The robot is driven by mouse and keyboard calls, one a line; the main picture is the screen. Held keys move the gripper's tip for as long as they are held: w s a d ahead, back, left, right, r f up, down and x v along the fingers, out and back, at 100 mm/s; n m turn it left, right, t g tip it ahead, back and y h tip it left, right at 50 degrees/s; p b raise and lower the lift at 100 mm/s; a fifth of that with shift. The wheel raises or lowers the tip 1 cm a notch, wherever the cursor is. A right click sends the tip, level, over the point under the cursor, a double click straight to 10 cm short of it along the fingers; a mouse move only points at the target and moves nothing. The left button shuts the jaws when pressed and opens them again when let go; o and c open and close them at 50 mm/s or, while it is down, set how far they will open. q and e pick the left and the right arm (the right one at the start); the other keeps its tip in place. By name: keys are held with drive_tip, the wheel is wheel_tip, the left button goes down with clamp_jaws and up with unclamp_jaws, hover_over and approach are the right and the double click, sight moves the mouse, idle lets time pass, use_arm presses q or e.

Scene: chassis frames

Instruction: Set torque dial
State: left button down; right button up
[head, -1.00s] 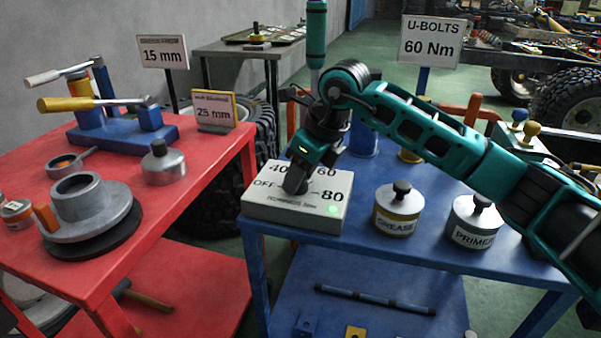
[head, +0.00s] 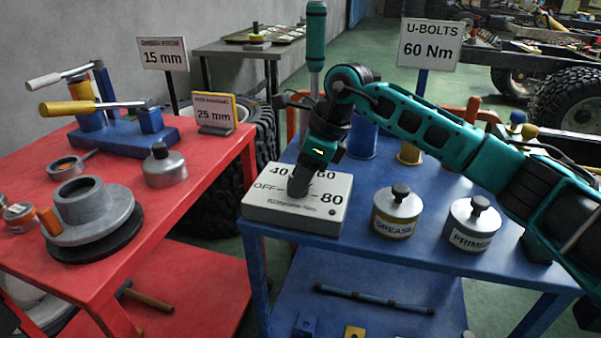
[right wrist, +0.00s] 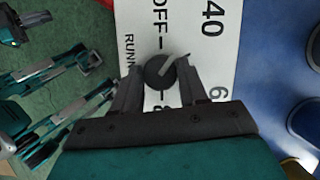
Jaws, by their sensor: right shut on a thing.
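The torque box (head: 262,212) is a white block on the blue cart, marked OFF, 40, 60 and 80. Its dial is a dark round knob (right wrist: 160,72) in the right wrist view; my gripper hides it in the head view. A pale line on the knob points to the upper right there, roughly toward the 40. My right gripper (head: 298,190) comes down from above with its fingers on both sides of the knob, shut on it. It also shows in the right wrist view (right wrist: 160,88). A sign (head: 430,42) reads U-BOLTS 60 Nm. My left gripper is not seen.
Grease (head: 396,213) and primer (head: 472,224) tins stand right of the box on the blue cart (head: 350,225). A teal-handled tool (head: 316,40) stands upright behind my wrist. A red table (head: 200,185) with a bender and metal parts is at left.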

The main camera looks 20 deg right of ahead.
drive_tip(key=n+g, duration=0.1)
drive_tip(key=n, duration=0.3)
drive_tip(key=shift+w+r+g+p, duration=0.1)
drive_tip(key=shift+w+g+p, duration=0.05)
drive_tip(key=shift+g+p, duration=0.2)
drive_tip(key=shift+w+n+g, duration=0.1)
drive_tip(key=shift+n+g, duration=0.45)
drive_tip(key=shift+n, duration=1.15)
drive_tip(key=o, duration=1)
drive_tip(key=p+v, duration=0.2)
drive_tip(key=v, duration=1)
drive_tip(key=shift+d+r, duration=0.3)
